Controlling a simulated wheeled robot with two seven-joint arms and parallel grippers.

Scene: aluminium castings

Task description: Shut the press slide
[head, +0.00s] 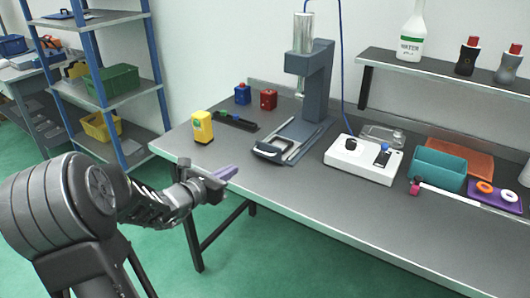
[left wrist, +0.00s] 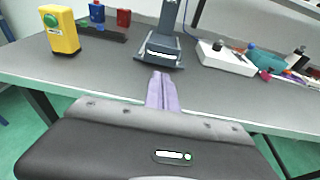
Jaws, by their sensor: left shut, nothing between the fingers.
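The grey press (head: 312,75) stands at the back of the workbench, with a silver cylinder on top. Its slide (head: 274,149) is a dark tray on rails at the press base, sticking out toward the bench's front edge. In the left wrist view the slide (left wrist: 161,54) shows in front of the press column (left wrist: 167,22). My left gripper (head: 225,173) is shut and empty, with purple fingers, just off the bench's front edge and apart from the slide. Its shut fingers (left wrist: 162,92) point toward the press in the left wrist view. My right gripper is in neither view.
A yellow box with a green button (head: 202,128) stands left of the slide. A dark rail (head: 234,121) and blue and red blocks (head: 268,99) lie behind it. A white control box (head: 362,159) and teal bin (head: 438,167) stand to the right. The bench front is clear.

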